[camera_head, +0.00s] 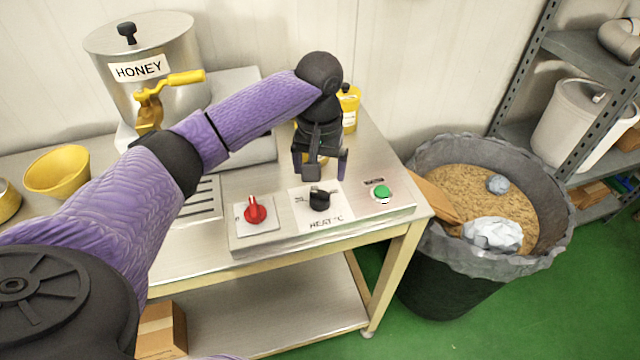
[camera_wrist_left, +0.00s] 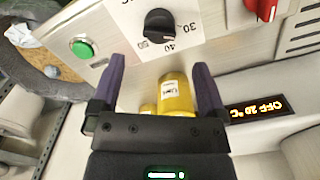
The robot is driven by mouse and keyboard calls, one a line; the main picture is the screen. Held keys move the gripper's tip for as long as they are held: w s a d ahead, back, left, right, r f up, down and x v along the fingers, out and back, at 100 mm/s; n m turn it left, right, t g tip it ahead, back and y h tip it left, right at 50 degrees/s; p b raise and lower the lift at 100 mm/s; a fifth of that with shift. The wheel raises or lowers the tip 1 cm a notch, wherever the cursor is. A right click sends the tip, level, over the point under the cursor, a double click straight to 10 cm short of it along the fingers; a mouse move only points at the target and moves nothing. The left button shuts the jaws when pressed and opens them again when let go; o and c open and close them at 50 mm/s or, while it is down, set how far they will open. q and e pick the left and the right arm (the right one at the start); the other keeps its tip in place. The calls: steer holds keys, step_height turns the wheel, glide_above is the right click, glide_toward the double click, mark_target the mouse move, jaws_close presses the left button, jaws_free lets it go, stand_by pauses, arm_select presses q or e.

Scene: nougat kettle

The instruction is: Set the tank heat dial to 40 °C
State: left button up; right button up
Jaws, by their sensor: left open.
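The black heat dial (camera_head: 320,199) sits on a white plate marked HEAT °C on the front panel. In the left wrist view the dial (camera_wrist_left: 160,25) appears upside down, with 30, 40 and 50 printed around it. A display (camera_wrist_left: 256,108) reads OFF 20 °C, upside down. My right gripper is not in view.
A red knob (camera_head: 255,210) is left of the dial and a green button (camera_head: 381,193) is right of it. Yellow bottles (camera_head: 349,108) stand behind the gripper. A honey tank (camera_head: 170,95) is at the back left; a lined bin (camera_head: 440,280) stands right of the table.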

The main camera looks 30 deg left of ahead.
mark_target(319, 194)
arm_select(q)
step_height(319, 194, down, 8)
steer(key=shift+s+r+b, duration=0.1)
steer(key=shift+r+b, duration=0.05)
steer(key=shift+b, duration=0.9)
steer(key=shift+c, duration=0.4)
